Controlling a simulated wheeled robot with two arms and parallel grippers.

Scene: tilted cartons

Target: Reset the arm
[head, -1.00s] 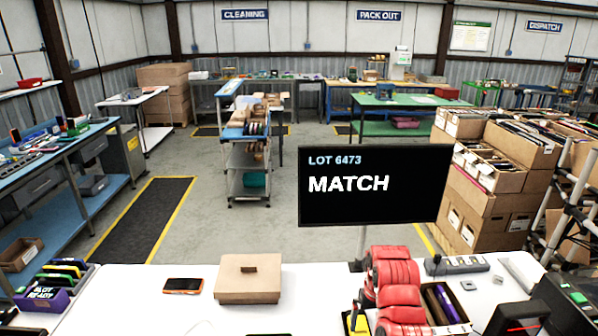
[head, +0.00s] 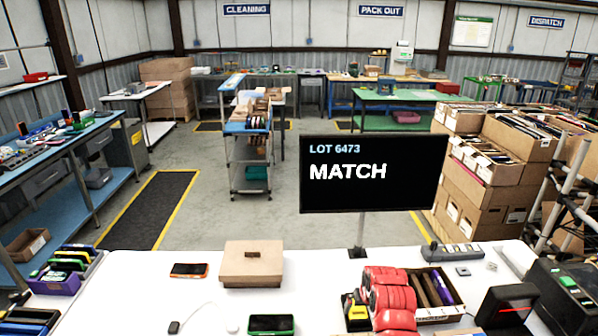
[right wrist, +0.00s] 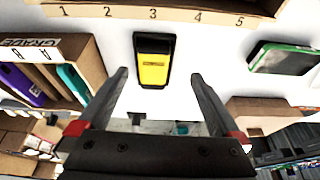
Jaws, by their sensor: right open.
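My right arm, with red segments, comes in at the bottom right of the head view. Its gripper (head: 349,299) is mostly hidden by the arm there. In the right wrist view the right gripper (right wrist: 159,76) has its two dark fingers spread wide with nothing held between them. A yellow and black device (right wrist: 154,62) lies on the white table beyond the fingertips, apart from them. The device also shows in the head view (head: 357,313) beside the red arm. My left gripper is not in view.
A lidded carton (head: 251,265), an orange phone (head: 189,270) and a green phone (head: 272,325) lie on the table (head: 130,285). A carton of graded items (head: 455,311) stands right of the arm. A numbered carton (right wrist: 165,12) shows in the wrist view. A MATCH screen (head: 372,174) stands behind.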

